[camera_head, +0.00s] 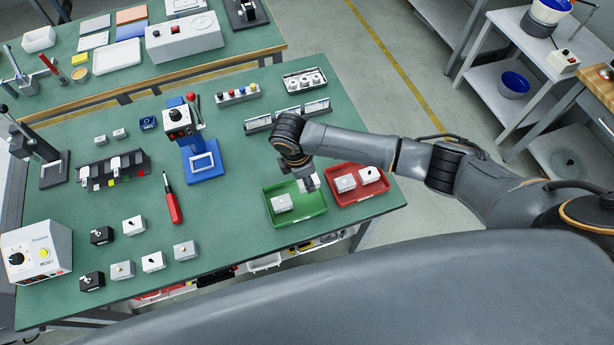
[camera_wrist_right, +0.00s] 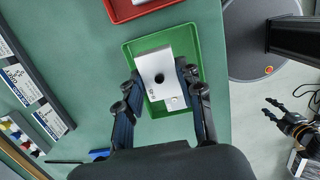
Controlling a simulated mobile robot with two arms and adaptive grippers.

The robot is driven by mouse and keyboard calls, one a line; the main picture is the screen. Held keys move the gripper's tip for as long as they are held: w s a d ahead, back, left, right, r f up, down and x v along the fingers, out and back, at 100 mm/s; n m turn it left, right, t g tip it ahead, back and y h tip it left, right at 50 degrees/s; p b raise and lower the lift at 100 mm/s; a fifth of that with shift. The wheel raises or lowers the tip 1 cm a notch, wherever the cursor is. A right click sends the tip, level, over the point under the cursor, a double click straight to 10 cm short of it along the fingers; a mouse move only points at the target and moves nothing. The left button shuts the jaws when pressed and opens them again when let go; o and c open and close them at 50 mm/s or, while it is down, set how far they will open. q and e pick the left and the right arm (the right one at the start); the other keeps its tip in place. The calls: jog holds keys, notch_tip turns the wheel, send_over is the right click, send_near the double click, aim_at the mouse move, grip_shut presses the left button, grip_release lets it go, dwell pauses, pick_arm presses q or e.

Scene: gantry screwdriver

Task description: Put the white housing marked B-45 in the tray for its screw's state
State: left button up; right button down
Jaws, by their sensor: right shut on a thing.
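My right gripper (camera_head: 308,183) is over the right part of the green tray (camera_head: 318,210). It is shut on a white housing (camera_wrist_right: 150,66), which has a dark round hole in its upper face. The right gripper (camera_wrist_right: 157,77) also shows in the wrist view, with a finger on each side of the housing. Another light housing (camera_head: 283,202) sits in the left part of the green tray. My left gripper (camera_wrist_right: 289,112) shows only in the right wrist view, off the table, with its fingers apart and empty.
A red tray (camera_head: 362,197) with two housings stands right beside the green tray. Several white, grey and black housings stand at the table's front left. The table's front edge is close to the trays.

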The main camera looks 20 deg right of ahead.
notch_tip(320, 180, down, 5)
jog(key=b, duration=0.4)
jog(key=shift+a+r+b, duration=0.1)
jog(key=shift+r+b, duration=0.1)
jog(key=shift+b, duration=0.2)
jog(key=shift+f, duration=0.35)
jog(key=shift+f+b, duration=0.35)
jog(key=shift+f, duration=0.7)
jog(key=shift+f, duration=0.1)
jog(key=shift+f, duration=0.2)
jog(key=c, duration=0.8)
grip_release()
